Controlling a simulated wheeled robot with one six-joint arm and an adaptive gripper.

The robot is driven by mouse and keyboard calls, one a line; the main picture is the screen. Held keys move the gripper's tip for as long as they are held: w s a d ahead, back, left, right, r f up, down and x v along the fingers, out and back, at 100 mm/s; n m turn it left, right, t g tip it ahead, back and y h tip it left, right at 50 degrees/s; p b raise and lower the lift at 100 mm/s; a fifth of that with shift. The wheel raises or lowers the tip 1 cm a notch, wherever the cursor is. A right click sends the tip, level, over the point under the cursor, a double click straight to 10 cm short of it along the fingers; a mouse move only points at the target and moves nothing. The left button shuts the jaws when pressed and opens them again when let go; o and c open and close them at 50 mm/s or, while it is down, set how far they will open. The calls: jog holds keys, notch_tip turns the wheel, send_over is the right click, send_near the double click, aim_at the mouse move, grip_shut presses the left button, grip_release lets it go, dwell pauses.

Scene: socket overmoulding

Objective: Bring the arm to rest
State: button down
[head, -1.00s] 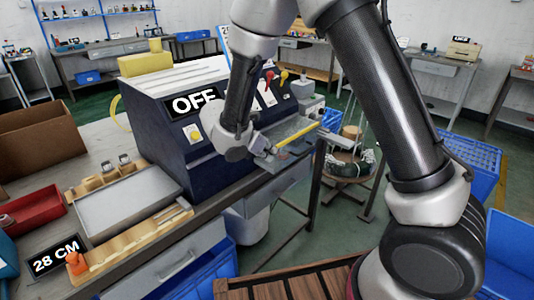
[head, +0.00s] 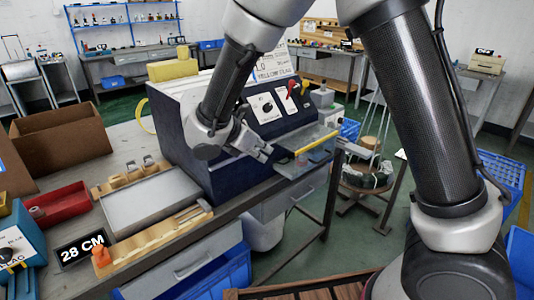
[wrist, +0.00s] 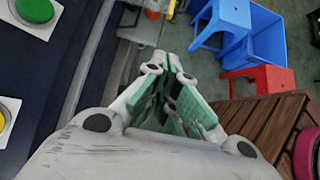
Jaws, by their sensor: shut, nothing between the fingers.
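My gripper (head: 262,150) is shut and empty in the head view. It is in front of the dark blue machine (head: 185,130), near the clear guard with a yellow bar (head: 316,144). In the wrist view my gripper (wrist: 175,92) shows its green-padded fingers closed together, with nothing between them. My arm hides part of the machine's front panel in the head view.
A bench with a grey tray (head: 152,200), a red bin (head: 62,202) and a "28 CM" sign (head: 82,249) is at left. Blue stools (wrist: 225,25), a red stool (wrist: 265,78) and a wooden slatted surface (wrist: 262,125) show in the wrist view. Green floor lies between benches.

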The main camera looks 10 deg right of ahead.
jog(key=s+d+m+g, duration=0.3)
jog(key=s+d+m, duration=0.2)
jog(key=s+m, duration=0.15)
jog(key=s+d+r+m+y, duration=0.2)
jog(key=s+d+r+m, duration=0.2)
jog(key=s+d+m, duration=0.1)
jog(key=s+d+r+m+t+y, duration=0.1)
jog(key=s+d+r+m+y, duration=0.2)
jog(key=d, duration=0.7)
jog(key=s+d+r+m+t+y, duration=0.1)
jog(key=s+d+r+m+y, duration=0.1)
jog(key=s+d+r+m, duration=0.5)
jog(key=s+m, duration=0.2)
jog(key=m, duration=0.1)
jog(key=shift+d, duration=0.3)
